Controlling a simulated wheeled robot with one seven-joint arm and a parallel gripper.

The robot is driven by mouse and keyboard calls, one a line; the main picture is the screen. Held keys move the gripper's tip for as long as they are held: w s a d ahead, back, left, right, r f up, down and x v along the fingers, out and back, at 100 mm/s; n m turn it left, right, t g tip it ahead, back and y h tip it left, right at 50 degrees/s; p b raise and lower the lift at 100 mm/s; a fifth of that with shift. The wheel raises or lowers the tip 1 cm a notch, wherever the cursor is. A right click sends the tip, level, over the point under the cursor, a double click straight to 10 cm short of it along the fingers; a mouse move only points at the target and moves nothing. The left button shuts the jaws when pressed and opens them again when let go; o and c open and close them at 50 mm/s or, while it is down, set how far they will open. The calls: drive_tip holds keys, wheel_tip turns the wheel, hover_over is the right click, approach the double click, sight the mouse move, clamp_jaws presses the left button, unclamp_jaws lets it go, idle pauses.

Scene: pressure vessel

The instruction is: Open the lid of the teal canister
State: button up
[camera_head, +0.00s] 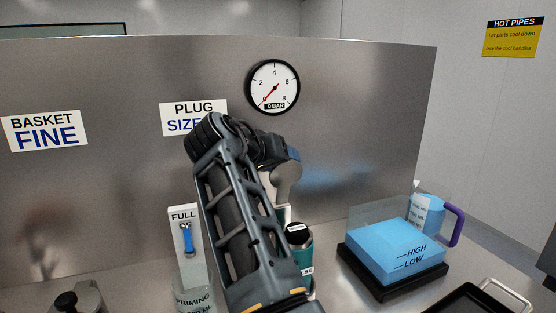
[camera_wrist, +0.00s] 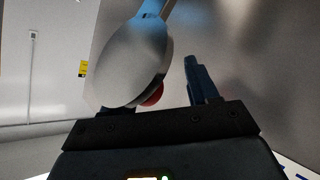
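The teal canister (camera_head: 305,255) stands on the bench in the head view, partly hidden behind my arm. Its top (camera_head: 298,232) looks black, and a label with only "SE" readable shows low on its side.
A gauge (camera_head: 274,87) on the steel panel reads about 0 bar. A blue-filled clear tank (camera_head: 395,255) and a purple-handled jug (camera_head: 432,220) stand right. A black tray (camera_head: 480,302) lies front right. A "FULL" gauge plate (camera_head: 183,225) stands left of my arm.

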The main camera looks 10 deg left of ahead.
drive_tip(key=b+v, duration=0.1)
drive_tip(key=v, duration=0.6)
drive_tip(key=shift+s, duration=0.35)
drive_tip(key=shift+a+r, duration=0.1)
drive_tip(key=shift+r, duration=0.05)
